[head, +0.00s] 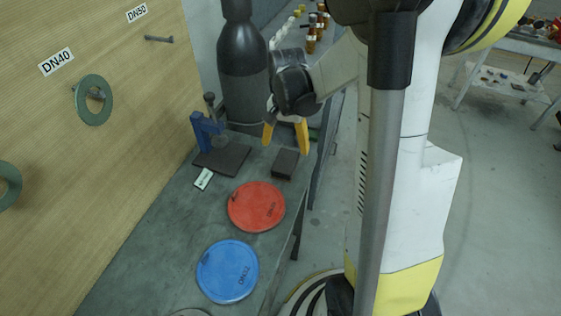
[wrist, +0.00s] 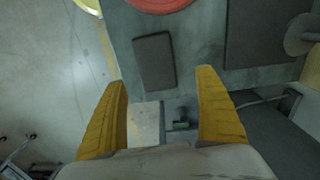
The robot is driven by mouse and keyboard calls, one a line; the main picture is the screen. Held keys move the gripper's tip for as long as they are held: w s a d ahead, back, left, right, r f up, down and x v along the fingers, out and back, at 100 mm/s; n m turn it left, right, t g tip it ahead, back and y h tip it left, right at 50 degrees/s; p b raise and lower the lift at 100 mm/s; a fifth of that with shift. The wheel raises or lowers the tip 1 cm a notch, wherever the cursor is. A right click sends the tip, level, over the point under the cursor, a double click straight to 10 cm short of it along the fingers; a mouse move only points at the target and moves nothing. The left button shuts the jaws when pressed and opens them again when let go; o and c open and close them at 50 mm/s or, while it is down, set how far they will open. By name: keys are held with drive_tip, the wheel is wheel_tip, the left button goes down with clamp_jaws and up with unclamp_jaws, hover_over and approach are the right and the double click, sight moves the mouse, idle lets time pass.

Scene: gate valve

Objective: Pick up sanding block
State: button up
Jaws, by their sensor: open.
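The sanding block is a dark grey rectangular block (head: 286,163) lying flat near the far right edge of the workbench in the head view. It also shows in the wrist view (wrist: 154,61), at the upper middle. My gripper (head: 286,141) has two yellow fingers and is open and empty. In the head view its fingers point down above the block. In the wrist view the fingertips of my gripper (wrist: 160,76) stand apart, one on each side of the block's lower end in the picture. No contact with the block shows.
A red disc (head: 256,207) and a blue disc (head: 228,271) lie on the bench (head: 178,225). A blue clamp-like stand on a dark plate (head: 222,159) is left of the block. A dark gas cylinder (head: 243,75) stands behind. A wooden panel (head: 120,120) rises at left.

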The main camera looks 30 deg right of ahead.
sight(286, 160)
drive_tip(key=f+b, duration=0.1)
drive_tip(key=f, duration=0.3)
drive_tip(key=s+f+b, duration=0.1)
drive_tip(key=f, duration=0.2)
drive_tip(key=shift+a+b, duration=0.25)
drive_tip(key=shift+b, duration=0.05)
drive_tip(key=shift+r, duration=0.1)
drive_tip(key=c, duration=1.4)
